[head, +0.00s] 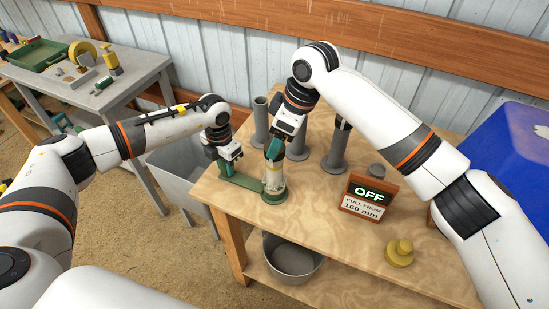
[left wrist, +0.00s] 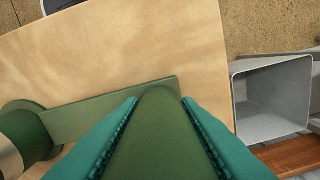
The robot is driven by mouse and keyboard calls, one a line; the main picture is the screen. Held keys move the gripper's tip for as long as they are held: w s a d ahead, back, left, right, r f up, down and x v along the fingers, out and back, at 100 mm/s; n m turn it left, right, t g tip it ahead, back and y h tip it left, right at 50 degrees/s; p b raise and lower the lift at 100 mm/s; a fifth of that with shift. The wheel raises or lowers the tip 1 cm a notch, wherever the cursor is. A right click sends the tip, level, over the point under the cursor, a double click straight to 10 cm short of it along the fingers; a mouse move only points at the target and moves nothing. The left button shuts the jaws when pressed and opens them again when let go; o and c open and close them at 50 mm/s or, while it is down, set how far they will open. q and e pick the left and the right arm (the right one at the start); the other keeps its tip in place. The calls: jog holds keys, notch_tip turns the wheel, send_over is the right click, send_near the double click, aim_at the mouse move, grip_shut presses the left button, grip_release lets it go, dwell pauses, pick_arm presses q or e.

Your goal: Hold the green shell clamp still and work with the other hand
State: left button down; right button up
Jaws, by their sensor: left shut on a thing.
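The green shell clamp (head: 243,182) lies on the wooden table near its left edge. Its flat bar runs from my left gripper to a round green base. My left gripper (head: 224,166) is shut on the clamp's rounded end; in the left wrist view the teal fingers flank that green end (left wrist: 156,135), and the bar (left wrist: 105,110) runs left from it. A pale upright piece (head: 273,181) stands on the round base. My right gripper (head: 275,150) points down right at the top of this piece; its fingers overlap, so I cannot tell whether they grip it.
Grey tubes (head: 334,155) stand behind the clamp. An "OFF" sign (head: 367,196) and a yellow knobbed piece (head: 399,253) stand to the right. A metal pot (head: 292,264) sits on the lower shelf. A grey bin (head: 180,168) is beside the table's left edge.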

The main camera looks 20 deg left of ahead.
jog(key=shift+x, duration=2.55)
grip_shut()
jog(key=c, duration=0.7)
grip_release()
grip_shut()
jog(key=shift+n, duration=0.8)
jog(key=o, duration=0.8)
grip_release()
jog(key=shift+c, duration=0.2)
